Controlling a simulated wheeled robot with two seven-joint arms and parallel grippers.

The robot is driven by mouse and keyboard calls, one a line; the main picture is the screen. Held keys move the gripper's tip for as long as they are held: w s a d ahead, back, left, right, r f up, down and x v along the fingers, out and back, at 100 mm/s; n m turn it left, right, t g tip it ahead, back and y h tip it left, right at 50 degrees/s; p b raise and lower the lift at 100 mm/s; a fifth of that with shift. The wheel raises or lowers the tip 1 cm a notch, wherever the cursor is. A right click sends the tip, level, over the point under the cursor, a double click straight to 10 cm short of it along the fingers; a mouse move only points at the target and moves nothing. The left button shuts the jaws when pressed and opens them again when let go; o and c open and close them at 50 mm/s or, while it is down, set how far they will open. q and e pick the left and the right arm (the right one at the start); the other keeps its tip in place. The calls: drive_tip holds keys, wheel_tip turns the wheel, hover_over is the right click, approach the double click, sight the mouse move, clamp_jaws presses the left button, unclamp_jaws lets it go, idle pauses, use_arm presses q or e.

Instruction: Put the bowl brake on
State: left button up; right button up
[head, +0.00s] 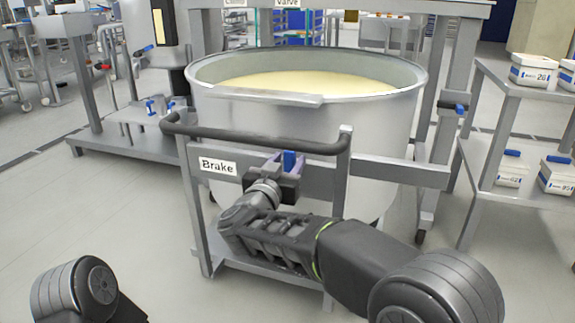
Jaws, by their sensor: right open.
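The large steel bowl (270,117), filled with pale yellow contents (310,84), stands in a wheeled frame with a black push handle (260,141). A white "Brake" label (218,167) is on the frame's crossbar. The blue brake lever (289,160) sits on the crossbar right of the label. My right gripper (288,168) is at the lever, its open fingers around or just in front of it; I cannot tell whether they touch. My left arm (75,295) shows only in part at the bottom left; its gripper is out of view.
A steel rack (510,110) on the right holds white boxes (535,70) with blue trim. A machine base (135,140) with blue levers stands behind left. The floor (110,215) in front of the frame's left side is clear.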

clamp_jaws()
idle(0.3)
idle(1.1)
